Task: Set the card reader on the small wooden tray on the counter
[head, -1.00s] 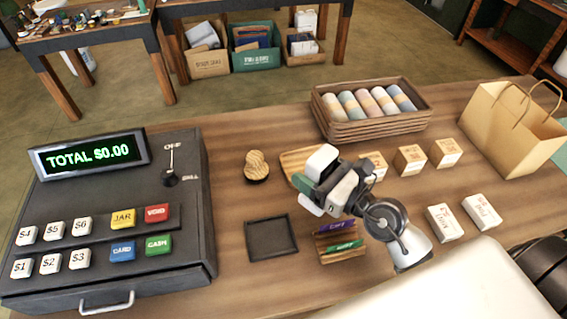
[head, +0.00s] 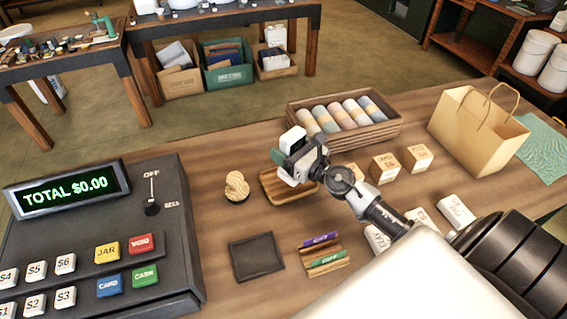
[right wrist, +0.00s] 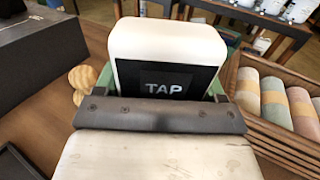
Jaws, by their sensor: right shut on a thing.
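The card reader is a white block with a dark panel reading "TAP" (right wrist: 165,50); in the head view it shows as a pale, upright block (head: 291,140). My right gripper (head: 292,160) is shut on it, with green showing beside the reader. The small wooden tray (head: 275,187) lies on the counter. In the head view the gripper and reader overlap the tray's back and right part, and appear to be above it. The tray cannot be made out in the right wrist view. My left gripper is not in view.
A wooden knob-like object (head: 236,186) stands left of the tray. A basket of rolls (head: 345,140) is behind, small labelled blocks (head: 384,167) are to the right. A dark square mat (head: 256,257), a card rack (head: 325,256) and the register (head: 90,235) are nearer.

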